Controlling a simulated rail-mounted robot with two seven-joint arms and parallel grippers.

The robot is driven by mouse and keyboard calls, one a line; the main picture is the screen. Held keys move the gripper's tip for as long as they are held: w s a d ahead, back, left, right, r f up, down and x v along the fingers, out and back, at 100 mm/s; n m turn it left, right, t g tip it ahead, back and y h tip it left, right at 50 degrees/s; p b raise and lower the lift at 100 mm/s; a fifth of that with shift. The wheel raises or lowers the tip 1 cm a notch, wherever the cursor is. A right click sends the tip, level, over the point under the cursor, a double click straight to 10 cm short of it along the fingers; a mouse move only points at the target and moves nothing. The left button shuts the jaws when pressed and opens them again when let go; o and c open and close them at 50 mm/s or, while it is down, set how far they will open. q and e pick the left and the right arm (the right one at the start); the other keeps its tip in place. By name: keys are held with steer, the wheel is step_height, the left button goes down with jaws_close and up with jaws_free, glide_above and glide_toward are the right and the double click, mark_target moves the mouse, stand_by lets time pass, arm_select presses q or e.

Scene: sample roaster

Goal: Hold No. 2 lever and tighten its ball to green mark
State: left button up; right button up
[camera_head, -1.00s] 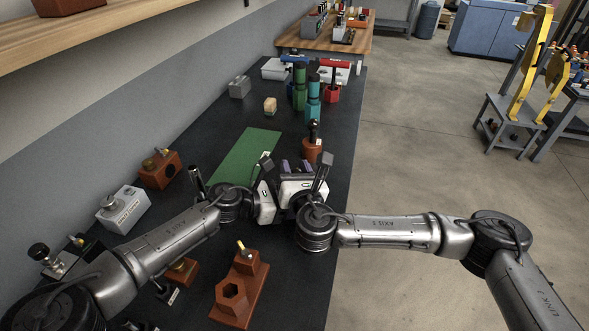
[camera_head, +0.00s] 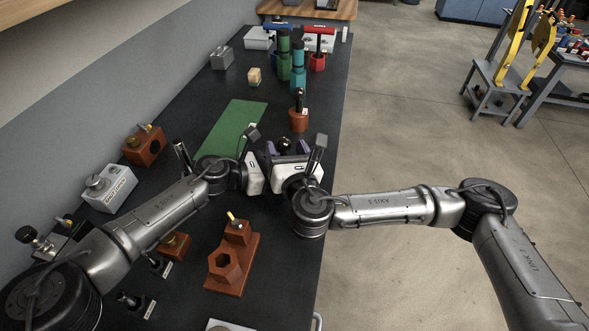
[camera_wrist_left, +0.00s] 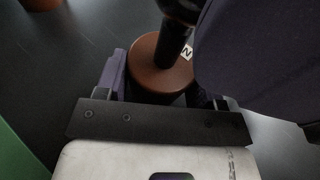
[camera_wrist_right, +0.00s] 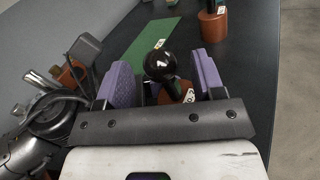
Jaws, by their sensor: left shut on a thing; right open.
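The No. 2 lever stands between my grippers. Its black ball (camera_wrist_right: 160,65) and brown base (camera_wrist_right: 186,91) show in the right wrist view, and the base also fills the middle of the left wrist view (camera_wrist_left: 150,72). A white label on it is only partly readable. My left gripper (camera_wrist_left: 160,85) is shut on the base. My right gripper (camera_wrist_right: 162,82) is open, with one purple finger on each side of the ball and visible gaps; it also shows in the head view (camera_head: 287,148). I see no green mark on the lever.
A second black-topped lever on a brown base (camera_head: 298,119) stands just beyond. A green mat (camera_head: 232,130) lies to the left. A brown block with a hexagonal hole (camera_head: 232,262) stands nearer. Green (camera_head: 284,60) and teal (camera_head: 298,70) tools stand at the back.

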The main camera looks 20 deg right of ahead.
steer(key=s+a, duration=0.1)
steer(key=s, duration=0.7)
